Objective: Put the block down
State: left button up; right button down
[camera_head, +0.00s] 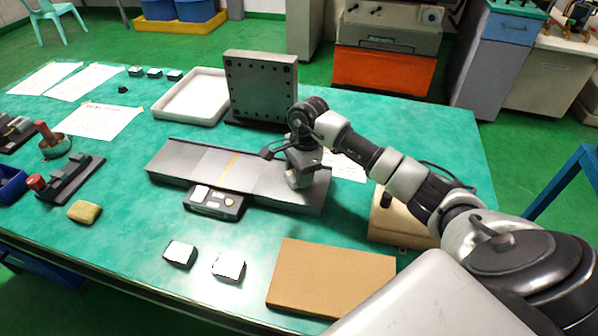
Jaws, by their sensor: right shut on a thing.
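My right gripper (301,172) is over the right part of a long grey metal plate (190,162) with a yellow line across it. It is shut on a block, which is mostly hidden by the fingers; I cannot tell whether the block touches the plate. Two similar small dark blocks with pale tops, a left one (180,254) and a right one (228,267), stand on the green table in front of the plate. My left gripper is not in view.
A small dark device (214,203) sits at the plate's front edge. A brown board (331,279) lies at the front. A drilled upright plate (261,84) and a white tray (191,97) stand behind. A wooden box (400,222) is at right. Bare table lies front left.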

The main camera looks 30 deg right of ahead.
jog(key=shift+f, duration=0.25)
jog(key=shift+f, duration=0.2)
jog(key=c, duration=0.5)
grip_release()
jog(key=shift+r, duration=0.2)
notch_tip(320, 180, up, 12)
jog(key=d+b, duration=0.1)
jog(key=b, duration=0.1)
jog(key=shift+d, duration=0.35)
jog(key=shift+s, duration=0.1)
